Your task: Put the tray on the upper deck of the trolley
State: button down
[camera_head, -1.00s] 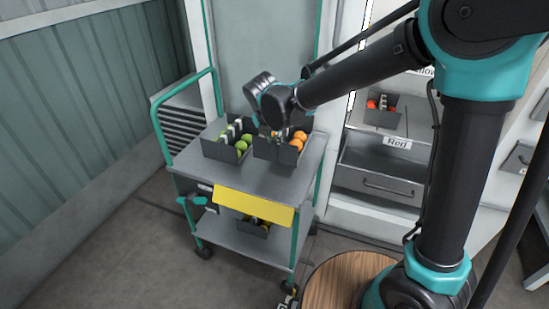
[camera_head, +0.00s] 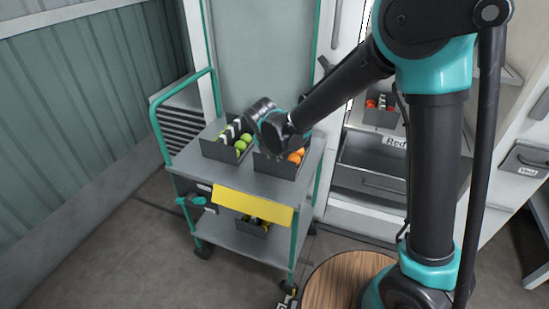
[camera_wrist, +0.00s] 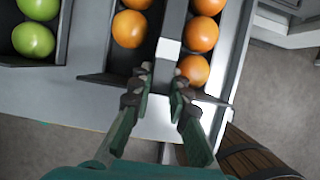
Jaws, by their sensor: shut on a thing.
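A dark grey tray (camera_head: 275,166) with orange tomatoes is at the right of the trolley's upper deck (camera_head: 225,182). It also shows in the wrist view (camera_wrist: 119,62), with tomatoes on both sides of its middle divider. My gripper (camera_wrist: 162,82) is shut on the tray's middle handle. In the head view my wrist hides the fingers and part of the tray. The tray looks level and at deck height, but I cannot tell whether its whole base touches the deck (camera_wrist: 60,108).
A second tray (camera_head: 217,151) with green tomatoes stands just left on the upper deck. Another tray (camera_head: 252,228) is on the lower deck. A wooden barrel (camera_head: 345,284) stands in front. A shelf with a red-tomato tray (camera_head: 381,117) is at right. The deck's front is clear.

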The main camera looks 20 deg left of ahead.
jog(key=c, duration=1.5)
grip_release()
jog(key=shift+o, duration=0.2)
jog(key=v, duration=1.2)
jog(key=shift+w+d+r, duration=0.1)
jog(key=shift+d+r, duration=0.05)
jog(key=w+d+f+m, duration=0.1)
jog(key=d+f+m, duration=0.1)
jog(key=d+m, duration=0.8)
jog(key=w+d+f+m, duration=0.25)
jog(key=d+m, duration=0.45)
jog(key=d, duration=0.8)
jog(key=s+d+f+m, duration=0.3)
jog(key=s+d+m, duration=0.2)
jog(key=d+m, duration=0.3)
jog(key=s+d+f+m, duration=0.3)
jog(key=s+d+m, duration=0.2)
jog(key=d+m, duration=0.3)
jog(key=shift+s+d+f+m, duration=0.15)
jog(key=shift+s+f+m, duration=0.15)
jog(key=shift+m, duration=0.7)
